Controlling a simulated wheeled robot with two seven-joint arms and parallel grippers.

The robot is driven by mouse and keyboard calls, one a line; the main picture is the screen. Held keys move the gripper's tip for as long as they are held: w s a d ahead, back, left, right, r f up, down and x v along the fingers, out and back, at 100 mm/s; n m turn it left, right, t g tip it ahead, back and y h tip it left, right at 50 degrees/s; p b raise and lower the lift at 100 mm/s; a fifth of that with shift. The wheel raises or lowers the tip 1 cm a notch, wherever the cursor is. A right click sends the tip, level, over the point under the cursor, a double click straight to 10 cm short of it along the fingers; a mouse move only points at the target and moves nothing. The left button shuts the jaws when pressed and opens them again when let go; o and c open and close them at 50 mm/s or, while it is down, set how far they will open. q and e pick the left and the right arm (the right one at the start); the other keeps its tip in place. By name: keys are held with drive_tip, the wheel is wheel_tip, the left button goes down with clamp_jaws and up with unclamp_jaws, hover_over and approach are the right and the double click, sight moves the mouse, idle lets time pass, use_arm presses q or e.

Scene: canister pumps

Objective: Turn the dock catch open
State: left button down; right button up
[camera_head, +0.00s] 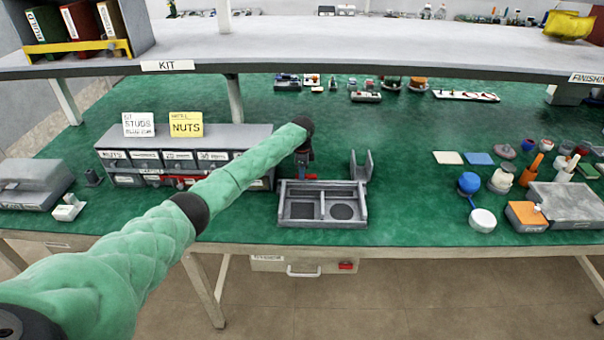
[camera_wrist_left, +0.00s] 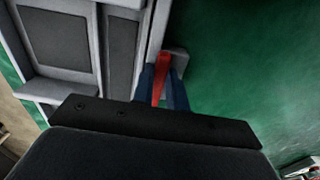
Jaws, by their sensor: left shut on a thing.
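The grey dock (camera_head: 322,222) stands near the front edge of the green-topped bench, with two recesses, one square and one round. The red dock catch (camera_head: 311,177) shows at its back edge in the head view, partly hidden by my gripper. In the left wrist view the catch (camera_wrist_left: 162,68) is a narrow red lever beside the grey dock wall (camera_wrist_left: 142,60). My left gripper (camera_head: 303,172) points down behind the dock. It is shut on the red catch, its blue fingers (camera_wrist_left: 161,92) on either side of the lever. My right gripper is not in view.
A grey upright bracket (camera_head: 361,166) rises at the dock's back right corner. A drawer rack (camera_head: 185,141) stands left, under my arm. Blue and white round parts (camera_head: 482,219) and a grey block (camera_head: 566,204) lie right. A shelf (camera_head: 400,45) spans above.

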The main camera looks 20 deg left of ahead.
use_arm(q)
drive_tip(key=shift+r, duration=0.1)
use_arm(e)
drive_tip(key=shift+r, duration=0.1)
use_arm(q)
drive_tip(key=c, duration=1.4)
unclamp_jaws()
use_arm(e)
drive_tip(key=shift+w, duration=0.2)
